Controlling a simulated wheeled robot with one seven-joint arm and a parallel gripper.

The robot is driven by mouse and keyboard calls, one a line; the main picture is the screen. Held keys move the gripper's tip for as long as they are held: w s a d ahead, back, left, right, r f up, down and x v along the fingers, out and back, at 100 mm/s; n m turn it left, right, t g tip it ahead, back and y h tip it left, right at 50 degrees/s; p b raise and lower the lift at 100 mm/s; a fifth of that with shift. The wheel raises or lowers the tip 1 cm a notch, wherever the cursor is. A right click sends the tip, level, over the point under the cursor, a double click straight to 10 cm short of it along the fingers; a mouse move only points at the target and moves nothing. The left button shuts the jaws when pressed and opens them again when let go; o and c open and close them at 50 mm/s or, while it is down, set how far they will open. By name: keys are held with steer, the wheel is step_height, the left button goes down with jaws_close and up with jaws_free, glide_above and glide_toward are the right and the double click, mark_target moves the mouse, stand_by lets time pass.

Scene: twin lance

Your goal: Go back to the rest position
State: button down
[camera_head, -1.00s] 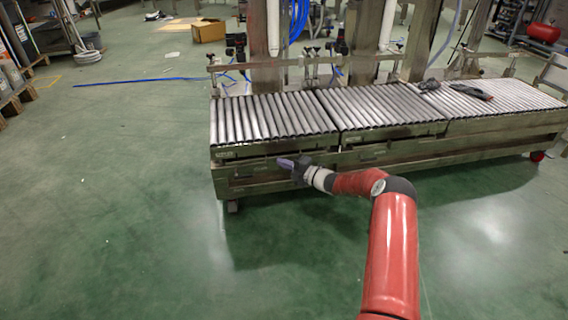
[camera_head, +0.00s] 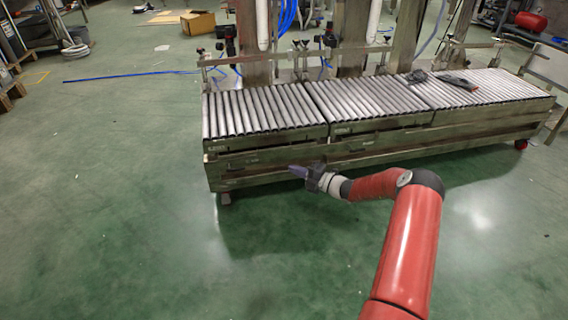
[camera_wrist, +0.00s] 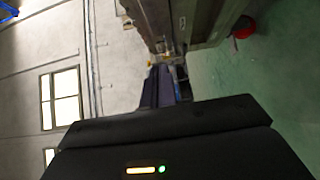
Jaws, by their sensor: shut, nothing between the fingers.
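My gripper (camera_head: 300,172) is at the end of my red arm, in front of the near side of the roller conveyor (camera_head: 270,157) in the head view. It points left and looks empty. In the wrist view the dark fingers of my gripper (camera_wrist: 158,88) are together, with nothing visible between them. The wrist view looks sideways, with a wall and window on the left and the green floor on the right.
Dark tools (camera_head: 457,82) lie on the rollers at the right. A cardboard box (camera_head: 198,22) stands on the floor behind. A blue hose (camera_head: 130,77) lies on the floor at left.

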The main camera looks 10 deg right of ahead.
steer(key=s+a+r+n+g+h+p, duration=0.2)
steer(key=s+a+r+n+g, duration=0.4)
steer(key=s+r+n, duration=0.45)
steer(key=s+a+r+n+g+h+p, duration=0.25)
steer(key=s+a+r+n+g, duration=0.4)
steer(key=r+n, duration=0.65)
steer(key=s+d+r+n+t+h+p, duration=0.1)
steer(key=s+r+n+h, duration=0.1)
steer(key=s+r+n, duration=0.2)
steer(key=s+d+r+n+t+h+p, duration=0.1)
steer(key=s+r+n, duration=0.4)
steer(key=s+n, duration=0.5)
steer(key=s+d+r+n+t+h+p, duration=0.1)
steer(key=s+d+r+n+t+h, duration=0.2)
steer(key=s+n, duration=0.4)
steer(key=s+r+h, duration=0.1)
steer(key=s+h, duration=0.1)
steer(key=s, duration=0.5)
steer(key=shift+s+r+p, duration=0.15)
steer(key=shift+s+p, duration=0.15)
steer(key=shift+s, duration=0.05)
steer(key=shift+t+h, duration=0.25)
